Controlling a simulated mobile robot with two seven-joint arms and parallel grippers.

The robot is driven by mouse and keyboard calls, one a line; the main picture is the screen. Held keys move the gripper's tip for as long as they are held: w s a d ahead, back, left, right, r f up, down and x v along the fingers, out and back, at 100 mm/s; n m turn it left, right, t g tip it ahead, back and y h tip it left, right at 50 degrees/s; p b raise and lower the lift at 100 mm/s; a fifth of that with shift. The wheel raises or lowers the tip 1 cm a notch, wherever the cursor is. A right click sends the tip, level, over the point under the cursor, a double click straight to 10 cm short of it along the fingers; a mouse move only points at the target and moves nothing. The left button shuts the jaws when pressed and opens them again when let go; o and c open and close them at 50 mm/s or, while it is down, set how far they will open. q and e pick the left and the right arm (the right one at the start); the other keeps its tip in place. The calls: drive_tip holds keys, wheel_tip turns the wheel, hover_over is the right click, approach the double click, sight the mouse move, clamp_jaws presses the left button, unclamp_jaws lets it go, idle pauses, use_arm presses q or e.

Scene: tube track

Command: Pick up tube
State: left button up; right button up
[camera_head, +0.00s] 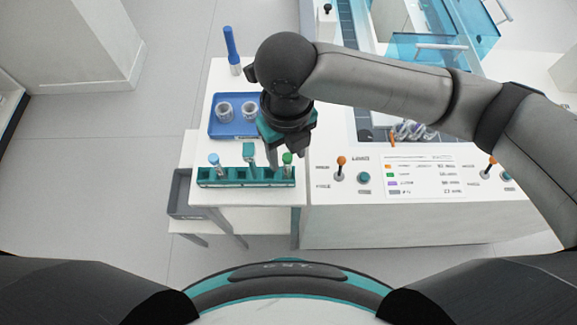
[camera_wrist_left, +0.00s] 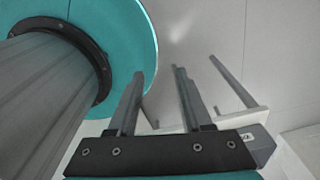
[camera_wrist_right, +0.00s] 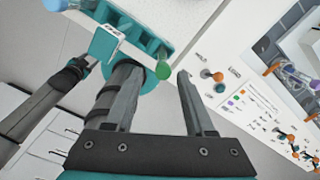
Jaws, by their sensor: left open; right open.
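A teal rack (camera_head: 230,183) stands at the front of the white table. It holds a green-capped tube (camera_head: 287,158) at its right end and a blue-capped tube (camera_head: 214,159) toward its left. My right gripper (camera_head: 289,149) is open just above and behind the green-capped tube. In the right wrist view, the green cap (camera_wrist_right: 163,70) shows between the open fingertips (camera_wrist_right: 157,71), and the rack (camera_wrist_right: 140,40) lies beyond. I cannot tell how far the cap is from the fingers. My left gripper (camera_wrist_left: 158,72) is open and empty; it is outside the head view.
A teal upright piece (camera_head: 249,152) with a label stands in the rack between the tubes. A blue tray (camera_head: 218,131) with two clear cups and a blue bottle (camera_head: 232,48) are behind. A machine panel (camera_head: 425,178) with orange-tipped levers adjoins on the right.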

sight(288, 166)
drive_tip(key=shift+w+f, duration=0.1)
drive_tip(key=shift+f, duration=1.2)
drive_tip(key=f+b, duration=0.2)
drive_tip(key=f, duration=0.2)
drive_tip(key=shift+w+f, duration=0.15)
drive_tip(key=shift+w, duration=0.05)
use_arm(q)
drive_tip(key=shift+w+f, duration=0.25)
drive_tip(key=shift+f, duration=0.3)
drive_tip(key=shift+w+f, duration=0.25)
drive_tip(key=shift+f, duration=0.25)
use_arm(e)
drive_tip(key=shift+c, duration=0.3)
clamp_jaws()
use_arm(q)
drive_tip(key=shift+a, duration=0.1)
drive_tip(key=shift+s, duration=0.1)
wheel_tip(288, 166, up, 5)
drive_tip(key=p, duration=0.5)
drive_tip(key=shift+r, duration=0.1)
use_arm(e)
wheel_tip(288, 166, up, 20)
